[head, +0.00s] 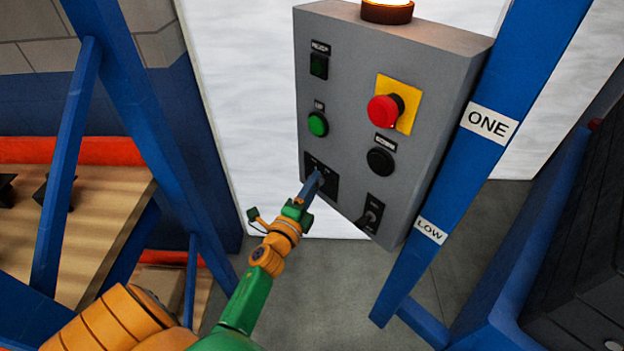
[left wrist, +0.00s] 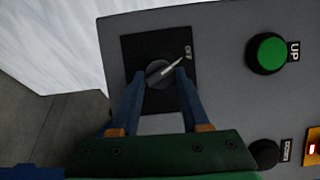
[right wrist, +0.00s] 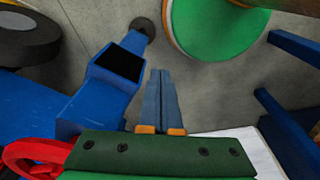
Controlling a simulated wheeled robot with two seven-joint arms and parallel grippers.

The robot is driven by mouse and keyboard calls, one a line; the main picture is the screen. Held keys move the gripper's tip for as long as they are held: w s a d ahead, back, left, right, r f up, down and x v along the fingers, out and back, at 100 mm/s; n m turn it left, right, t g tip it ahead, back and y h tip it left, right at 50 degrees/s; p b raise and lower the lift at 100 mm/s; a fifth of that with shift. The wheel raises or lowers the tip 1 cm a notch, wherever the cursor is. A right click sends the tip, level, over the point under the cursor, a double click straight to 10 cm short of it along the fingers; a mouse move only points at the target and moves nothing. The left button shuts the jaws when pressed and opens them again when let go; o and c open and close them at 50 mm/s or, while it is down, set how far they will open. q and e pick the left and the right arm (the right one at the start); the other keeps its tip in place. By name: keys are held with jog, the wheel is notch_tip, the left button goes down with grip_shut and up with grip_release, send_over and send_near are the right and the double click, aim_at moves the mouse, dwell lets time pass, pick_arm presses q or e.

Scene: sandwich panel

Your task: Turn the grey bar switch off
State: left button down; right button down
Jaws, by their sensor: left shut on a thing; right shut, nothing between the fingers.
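The grey bar switch (left wrist: 158,72) sits on a black square plate (left wrist: 130,50) on the grey control panel (head: 340,90). Its pale bar points up and right in the left wrist view, toward small lettering on the plate that I cannot read surely. My left gripper (head: 313,186) reaches the plate at the panel's lower left and is shut on the switch, one finger on each side. In the head view the fingers mostly hide the switch. My right gripper (right wrist: 161,75) is shut and empty, away from the panel, above the floor.
The panel also carries a green button (head: 318,124), a red emergency button (head: 384,110) on yellow, a black button (head: 380,161) and another switch (head: 370,216). A blue post (head: 465,165) stands right of the panel. A wooden shelf (head: 110,220) is at left.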

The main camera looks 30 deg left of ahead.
pick_arm(q)
jog(key=shift+n, duration=0.3)
dwell(0.4)
jog(key=shift+c, duration=2)
grip_release()
jog(key=s+d, duration=0.1)
jog(key=s, duration=0.6)
jog(key=shift+w+d, duration=0.1)
